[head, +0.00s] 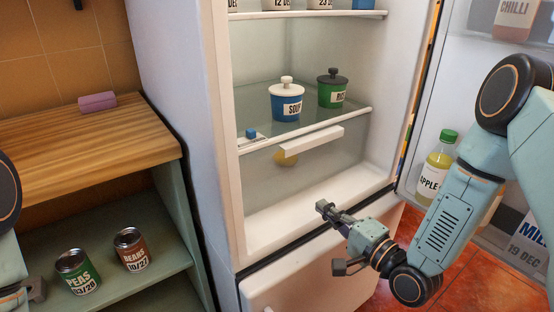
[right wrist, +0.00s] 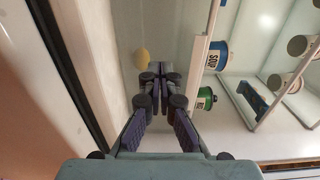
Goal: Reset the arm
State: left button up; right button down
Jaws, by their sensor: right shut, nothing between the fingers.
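My right gripper (head: 322,207) is in front of the open fridge, near the front edge of its floor. It is shut and empty, touching nothing that I can see. In the right wrist view its fingers (right wrist: 161,72) meet and point into the fridge. My right arm comes in from the right. At the lower left of the head view only a small part of my left arm and a dark grey wrist piece show. The fingers of my left gripper cannot be made out.
The fridge shelf (head: 330,127) holds a blue soup pot (head: 286,105) and a green pot (head: 332,93). A yellow round thing (head: 285,157) lies below. An apple bottle (head: 436,168) stands in the open door. Peas (head: 78,274) and beans (head: 131,251) cans stand under the wooden counter (head: 80,150).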

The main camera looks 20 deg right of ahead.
jog(key=s+f+n+g+h+p, duration=0.1)
jog(key=s+f+n+g+h, duration=0.1)
jog(key=s+f+n+g, duration=0.4)
jog(key=s+f+n+g+h, duration=0.25)
jog(key=s+f, duration=0.25)
jog(key=f, duration=0.4)
jog(key=s+a+f+n+g+h+p, duration=0.1)
jog(key=s+g, duration=0.3)
jog(key=s, duration=0.7)
jog(key=s+f+n+g+p, duration=0.1)
jog(key=s+n+g, duration=0.3)
jog(key=s, duration=0.6)
jog(key=shift+s+a+f+h+p, duration=0.3)
jog(key=shift+s+a+f+h, duration=0.1)
jog(key=shift+f, duration=0.3)
